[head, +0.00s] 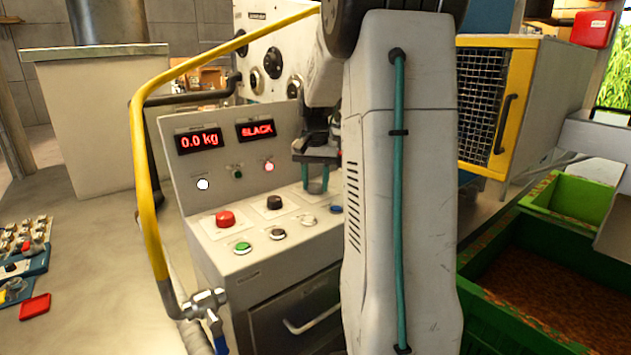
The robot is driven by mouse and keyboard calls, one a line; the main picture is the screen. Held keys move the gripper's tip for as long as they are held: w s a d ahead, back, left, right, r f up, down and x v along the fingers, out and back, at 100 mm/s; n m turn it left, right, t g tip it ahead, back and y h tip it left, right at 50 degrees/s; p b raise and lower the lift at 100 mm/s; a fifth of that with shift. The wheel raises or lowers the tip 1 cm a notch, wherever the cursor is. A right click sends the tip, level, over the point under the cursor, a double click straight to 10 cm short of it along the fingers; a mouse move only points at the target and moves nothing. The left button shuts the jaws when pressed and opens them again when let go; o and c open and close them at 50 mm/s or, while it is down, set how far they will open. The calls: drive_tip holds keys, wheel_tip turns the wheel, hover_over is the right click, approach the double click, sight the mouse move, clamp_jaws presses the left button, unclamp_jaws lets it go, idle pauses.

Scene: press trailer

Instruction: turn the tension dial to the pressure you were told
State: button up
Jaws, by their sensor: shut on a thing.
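A grey control console (232,272) stands in the middle of the head view. Its left display (198,139) reads 0.0 kg and its right display (255,129) reads SLACK, both in red. My gripper (316,185) points down over the right part of the console top. Its teal fingers are closed around a control there, taken as the tension dial, which the fingers hide almost fully. Its pointer and scale cannot be read. A black knob (274,203) and a red mushroom button (225,218) sit to the left of my gripper.
A green button (242,247) and other small controls line the console's front. A white panel with black dials (272,65) stands behind. A yellow-framed mesh cage (495,105) and a green bin (490,300) are right.

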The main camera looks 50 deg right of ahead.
sight(315, 185)
drive_tip(key=m, duration=1.2)
drive_tip(key=shift+m, duration=0.3)
idle(0.4)
drive_tip(key=o, duration=1)
drive_tip(key=shift+r, duration=0.15)
wheel_tip(315, 185, up, 8)
drive_tip(key=shift+f, duration=0.2)
